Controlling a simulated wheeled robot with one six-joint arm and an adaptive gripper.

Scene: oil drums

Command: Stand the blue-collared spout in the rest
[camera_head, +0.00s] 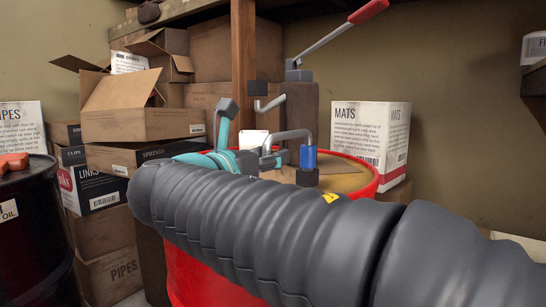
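The blue-collared spout (308,158) is on the right above the red drum's top. Its grey pipe rises from the collar and bends over to the left; a grey block sits below the collar. My gripper (274,157) appears as small grey parts just left of the blue collar, close to the spout's pipe. Whether it touches the spout or how far its fingers are apart is unclear. Teal parts (205,160) lie behind my sleeved arm, and an upright teal piece with a grey top (223,125) stands behind them. I cannot make out the rest; it may be hidden.
The red drum (205,275) is largely covered by my dark ribbed arm sleeve. A pump with a red handle (368,12) stands behind. A MATS box (368,137) is at the right, stacked cartons (115,110) at the left, and a dark drum (33,235) at far left.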

